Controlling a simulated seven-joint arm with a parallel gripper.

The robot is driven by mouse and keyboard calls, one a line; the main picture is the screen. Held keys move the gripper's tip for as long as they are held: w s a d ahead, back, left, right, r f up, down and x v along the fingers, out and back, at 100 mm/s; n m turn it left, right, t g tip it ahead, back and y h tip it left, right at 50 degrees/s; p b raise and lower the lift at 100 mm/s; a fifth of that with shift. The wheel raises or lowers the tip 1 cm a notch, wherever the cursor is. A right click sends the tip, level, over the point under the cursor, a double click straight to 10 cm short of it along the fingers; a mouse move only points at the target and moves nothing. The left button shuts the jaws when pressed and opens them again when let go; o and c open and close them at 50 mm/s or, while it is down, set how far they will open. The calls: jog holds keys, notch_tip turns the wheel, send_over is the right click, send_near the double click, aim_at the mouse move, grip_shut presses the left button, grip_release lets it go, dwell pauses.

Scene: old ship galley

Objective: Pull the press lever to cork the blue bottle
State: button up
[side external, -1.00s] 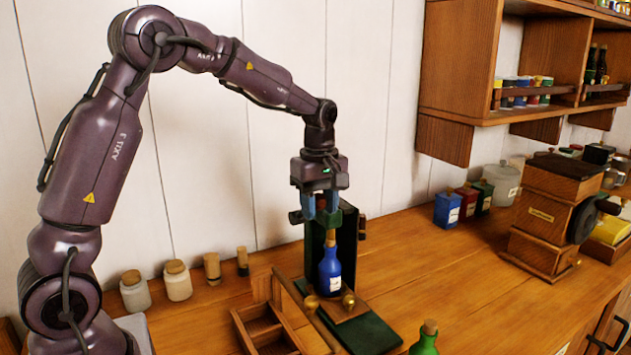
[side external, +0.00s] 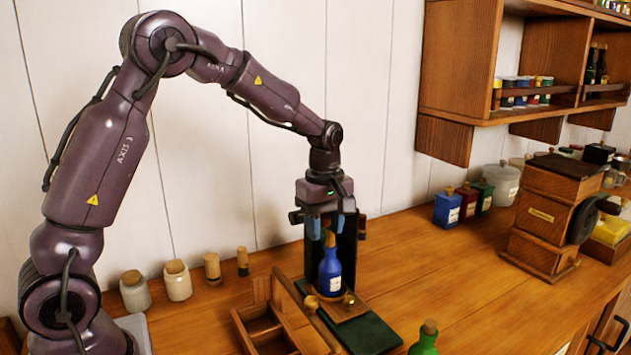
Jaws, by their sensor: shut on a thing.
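The blue bottle (side external: 330,276) stands upright on the wooden base (side external: 350,305) of the dark green press (side external: 347,238). A tan cork (side external: 330,241) shows at the bottle's neck; I cannot tell how deep it sits. My gripper (side external: 327,229) points down in front of the press column, just above the bottle. Its fingers are shut on the press lever, which is mostly hidden between and behind them.
An open wooden tray (side external: 262,328) lies left of the press. A green bottle (side external: 425,340) stands at the front. Corked jars (side external: 177,281) line the wall at left. A wooden grinder box (side external: 540,222) stands at right, with clear counter before it.

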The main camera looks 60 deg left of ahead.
jog(key=shift+d+f, duration=0.2)
jog(key=shift+f, duration=0.2)
jog(key=shift+d+f, duration=0.25)
jog(key=shift+f, duration=1.1)
jog(key=shift+d+f, duration=0.1)
jog(key=shift+f, duration=0.55)
jog(key=shift+a+r, duration=0.25)
jog(key=shift+r, duration=0.6)
jog(key=shift+a+r, duration=0.2)
jog(key=shift+r, duration=0.65)
